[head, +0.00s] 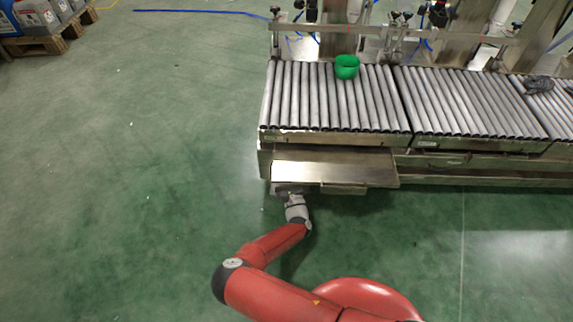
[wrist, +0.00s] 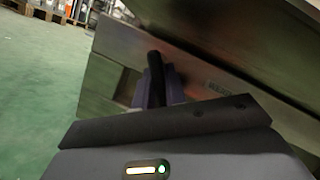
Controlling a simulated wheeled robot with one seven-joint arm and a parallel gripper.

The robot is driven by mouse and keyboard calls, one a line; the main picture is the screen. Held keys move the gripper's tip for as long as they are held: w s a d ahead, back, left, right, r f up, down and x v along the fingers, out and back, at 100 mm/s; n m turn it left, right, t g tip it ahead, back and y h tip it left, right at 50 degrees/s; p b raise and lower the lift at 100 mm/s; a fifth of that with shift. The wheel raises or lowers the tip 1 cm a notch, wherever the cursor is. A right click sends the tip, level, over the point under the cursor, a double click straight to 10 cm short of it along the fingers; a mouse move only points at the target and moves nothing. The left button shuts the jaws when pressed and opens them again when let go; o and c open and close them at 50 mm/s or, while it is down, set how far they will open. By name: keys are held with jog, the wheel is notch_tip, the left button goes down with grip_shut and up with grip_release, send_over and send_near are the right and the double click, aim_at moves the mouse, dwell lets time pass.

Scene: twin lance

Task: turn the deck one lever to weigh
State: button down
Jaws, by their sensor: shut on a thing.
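The deck one lever shows in the wrist view as a dark upright handle (wrist: 154,65) in front of a metal panel. My gripper (wrist: 161,88) is shut on it, with one finger on each side of the handle. In the head view my gripper (head: 288,189) is at the front left of the roller deck (head: 283,135), just below a sloping metal plate (head: 335,166). The lever cannot be made out in the head view.
A green round container (head: 347,67) stands on the rollers. A dark object (head: 538,85) lies on the rollers at the far right. The metal plate juts out close above my gripper. A pallet (head: 45,42) with containers is at the top left. The green floor on the left is mostly clear.

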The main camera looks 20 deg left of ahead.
jog(key=shift+d+r+n+g+p, duration=0.15)
jog(key=shift+n+g+p, duration=0.25)
jog(key=shift+n, duration=0.5)
jog(key=shift+n+y, duration=0.3)
jog(key=c, duration=1.4)
grip_release()
jog(key=shift+c, duration=0.2)
jog(key=v, duration=0.8)
jog(key=shift+p, duration=0.4)
jog(key=shift+w, duration=0.1)
